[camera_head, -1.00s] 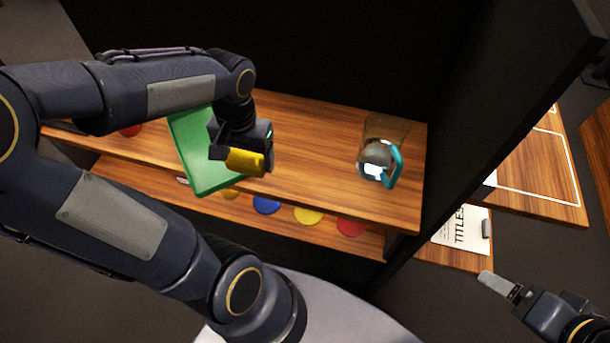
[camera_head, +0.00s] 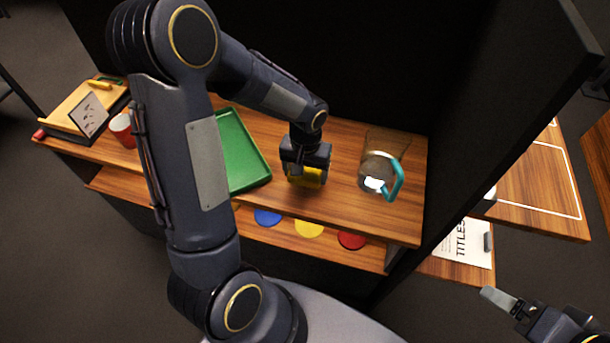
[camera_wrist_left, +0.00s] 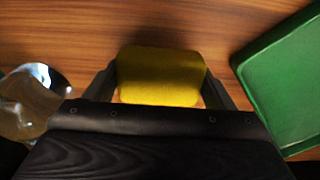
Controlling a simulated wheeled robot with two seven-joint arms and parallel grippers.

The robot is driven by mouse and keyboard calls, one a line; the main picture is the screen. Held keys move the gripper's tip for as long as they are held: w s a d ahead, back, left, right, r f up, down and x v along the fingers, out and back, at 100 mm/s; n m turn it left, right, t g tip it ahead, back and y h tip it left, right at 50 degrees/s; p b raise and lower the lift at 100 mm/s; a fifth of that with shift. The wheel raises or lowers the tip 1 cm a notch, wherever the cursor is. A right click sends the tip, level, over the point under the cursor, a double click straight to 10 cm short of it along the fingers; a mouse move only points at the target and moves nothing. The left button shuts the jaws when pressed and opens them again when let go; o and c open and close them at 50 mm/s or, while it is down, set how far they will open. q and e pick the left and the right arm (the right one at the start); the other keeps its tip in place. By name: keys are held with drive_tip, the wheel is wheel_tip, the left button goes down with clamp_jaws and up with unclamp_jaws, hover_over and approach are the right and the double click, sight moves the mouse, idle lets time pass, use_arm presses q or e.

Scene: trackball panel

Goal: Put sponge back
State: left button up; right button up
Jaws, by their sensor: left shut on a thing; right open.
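The yellow sponge (camera_head: 307,177) is in my left gripper (camera_head: 305,172), over the upper wooden shelf (camera_head: 330,203). It lies between the green tray (camera_head: 242,150) on the left and the glass jug on the right. In the left wrist view the sponge (camera_wrist_left: 160,76) sits between the two fingers of the left gripper (camera_wrist_left: 160,85), which are shut on it. I cannot tell whether the sponge touches the shelf. The green tray is empty where it shows; my left arm hides its left part. My right gripper (camera_head: 500,300) is at the lower right, open and away from the shelf.
A glass jug (camera_head: 379,172) with a teal handle stands close right of the left gripper. A red cup (camera_head: 122,129) and a wooden box (camera_head: 85,108) are at the left. Coloured discs lie on the lower shelf (camera_head: 285,238). A dark wall stands behind and at the right.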

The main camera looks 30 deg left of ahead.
use_arm(q)
drive_tip(key=shift+f, duration=1.05)
drive_tip(key=shift+f, duration=0.15)
drive_tip(key=o, duration=1)
drive_tip(key=shift+c, duration=0.2)
